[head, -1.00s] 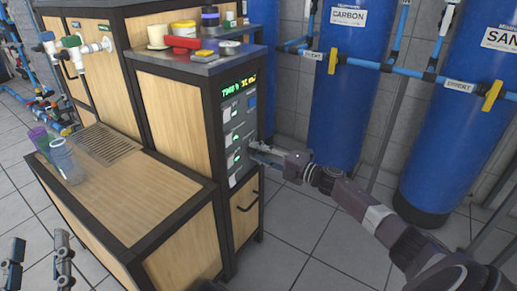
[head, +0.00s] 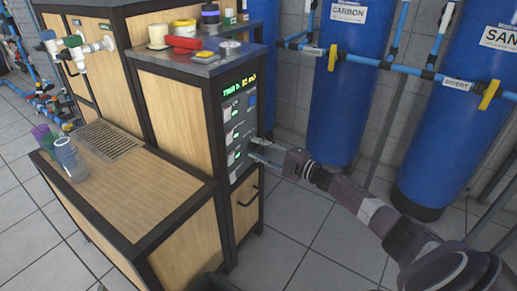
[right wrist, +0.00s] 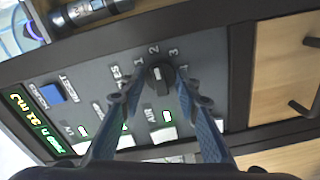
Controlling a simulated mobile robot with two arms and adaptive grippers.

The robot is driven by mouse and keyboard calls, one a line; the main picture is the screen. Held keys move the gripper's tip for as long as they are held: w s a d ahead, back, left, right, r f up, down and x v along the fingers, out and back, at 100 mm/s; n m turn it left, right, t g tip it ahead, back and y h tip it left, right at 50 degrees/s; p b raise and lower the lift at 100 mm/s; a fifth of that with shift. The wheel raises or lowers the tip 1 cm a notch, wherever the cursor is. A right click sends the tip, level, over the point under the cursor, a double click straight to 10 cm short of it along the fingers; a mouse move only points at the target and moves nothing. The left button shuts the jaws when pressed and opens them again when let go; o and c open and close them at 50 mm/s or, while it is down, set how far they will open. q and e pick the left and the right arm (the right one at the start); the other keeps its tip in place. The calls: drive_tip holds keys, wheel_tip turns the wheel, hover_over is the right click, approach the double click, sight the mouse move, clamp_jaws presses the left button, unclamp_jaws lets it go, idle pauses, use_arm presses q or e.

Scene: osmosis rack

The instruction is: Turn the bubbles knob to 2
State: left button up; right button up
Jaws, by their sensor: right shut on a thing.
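The bubbles knob (right wrist: 160,76) is a small dark knob on the grey control panel (right wrist: 95,82), with the numbers 1, 2, 3 and 4 around it in the right wrist view. A pale mark shows on its face, but I cannot read its setting surely. My right gripper (right wrist: 160,92) has one blue finger on each side of the knob and is shut on it. In the head view my right gripper (head: 257,153) reaches the front of the panel from the right and hides the knob. My left gripper is not in view.
The panel has a lit display (head: 239,87), a blue button (right wrist: 51,93) and several lit switches. A wooden drawer (head: 245,204) lies below. Blue tanks (head: 350,80) with pipes stand behind the arm. Floor in front is clear.

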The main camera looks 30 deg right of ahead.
idle(0.3)
drive_tip(key=o, duration=0.9)
drive_tip(key=shift+s+d, duration=0.1)
drive_tip(key=v, duration=1.1)
drive_tip(key=shift+s+d, duration=0.1)
drive_tip(key=shift+s, duration=0.3)
